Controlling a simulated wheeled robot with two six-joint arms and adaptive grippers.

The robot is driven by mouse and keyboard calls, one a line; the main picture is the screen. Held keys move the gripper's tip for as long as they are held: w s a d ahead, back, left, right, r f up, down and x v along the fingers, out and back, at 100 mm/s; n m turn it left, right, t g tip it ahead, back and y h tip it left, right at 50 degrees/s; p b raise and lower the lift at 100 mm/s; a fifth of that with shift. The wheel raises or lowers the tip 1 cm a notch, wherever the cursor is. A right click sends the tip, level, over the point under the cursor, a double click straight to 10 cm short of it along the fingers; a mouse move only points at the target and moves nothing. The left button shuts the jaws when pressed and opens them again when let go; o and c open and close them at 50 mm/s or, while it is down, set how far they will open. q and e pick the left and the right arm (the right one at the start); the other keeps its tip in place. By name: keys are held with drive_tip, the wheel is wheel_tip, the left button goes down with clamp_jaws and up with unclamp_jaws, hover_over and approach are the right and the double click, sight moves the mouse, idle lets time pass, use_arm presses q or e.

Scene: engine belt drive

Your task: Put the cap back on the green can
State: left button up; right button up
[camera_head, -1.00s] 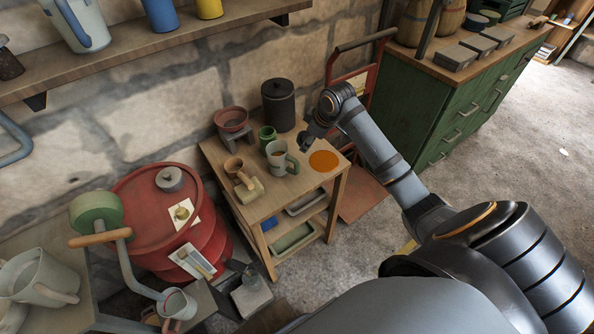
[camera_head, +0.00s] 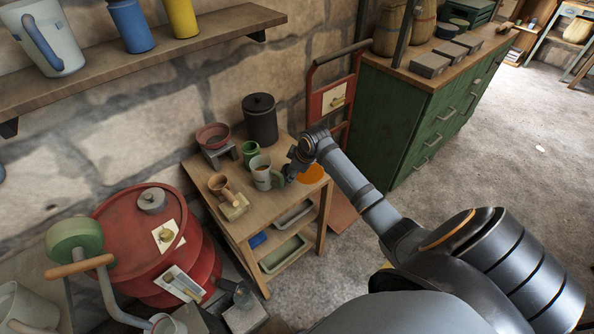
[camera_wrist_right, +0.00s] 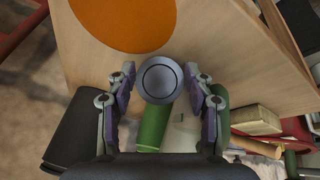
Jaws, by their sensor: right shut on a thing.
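The green can (camera_head: 249,150) stands on the small wooden table, behind the pale mug in the head view. In the right wrist view a green cylinder (camera_wrist_right: 153,127), apparently this can, shows below the held cap. My right gripper (camera_head: 290,172) is over the table, just right of the mug. It is shut on a round grey cap (camera_wrist_right: 160,80) with a dark ring on its face. The cap is apart from the can; its height above the table is hard to tell. My left gripper is out of view.
The pale mug (camera_head: 261,175) with a green handle stands close between gripper and can.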

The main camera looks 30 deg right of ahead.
drive_tip(key=shift+f, duration=0.25)
drive_tip(key=o, duration=0.6)
drive_tip(key=shift+w+f, duration=0.1)
drive_tip(key=shift+c, duration=0.2)
